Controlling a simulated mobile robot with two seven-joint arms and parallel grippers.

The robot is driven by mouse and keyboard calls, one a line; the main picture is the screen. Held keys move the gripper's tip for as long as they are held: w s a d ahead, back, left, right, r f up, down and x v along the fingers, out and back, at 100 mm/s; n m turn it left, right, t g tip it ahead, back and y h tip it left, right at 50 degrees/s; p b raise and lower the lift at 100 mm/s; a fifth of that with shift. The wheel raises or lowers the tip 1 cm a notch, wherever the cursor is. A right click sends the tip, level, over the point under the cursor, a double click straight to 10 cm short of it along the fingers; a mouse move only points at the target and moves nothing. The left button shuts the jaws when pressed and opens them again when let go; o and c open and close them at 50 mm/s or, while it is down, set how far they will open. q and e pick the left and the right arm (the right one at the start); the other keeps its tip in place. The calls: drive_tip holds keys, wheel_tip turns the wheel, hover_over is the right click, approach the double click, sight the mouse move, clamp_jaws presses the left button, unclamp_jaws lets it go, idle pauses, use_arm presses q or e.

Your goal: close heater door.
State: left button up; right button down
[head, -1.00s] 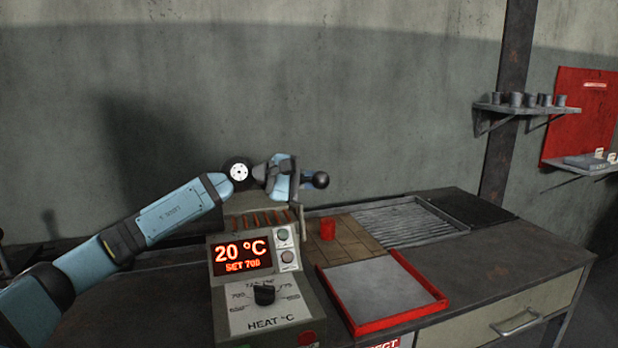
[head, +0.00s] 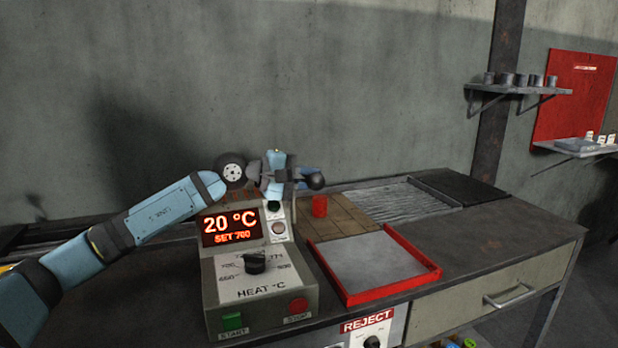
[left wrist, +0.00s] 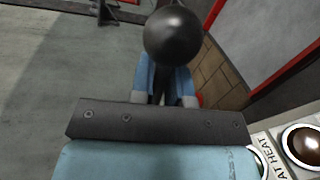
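The heater is the grey unit with a red display reading 20 °C (head: 232,228) and a HEAT dial panel (head: 262,275). A black ball knob (head: 316,181) sits above and behind it; it also shows in the left wrist view (left wrist: 172,38). My left gripper (head: 290,177) is over the back of the heater, right by the knob. The arm covers the heater's top, and I cannot make out the door. My right gripper is out of view.
A red cup (head: 319,206) stands on tan tiles behind a red-rimmed tray (head: 433,270). A ribbed metal plate (head: 400,200) lies further back. A shelf with several small cups (head: 520,89) is on the wall. The bench's right side is clear.

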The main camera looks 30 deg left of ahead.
use_arm(q)
drive_tip(key=shift+o, duration=1.4)
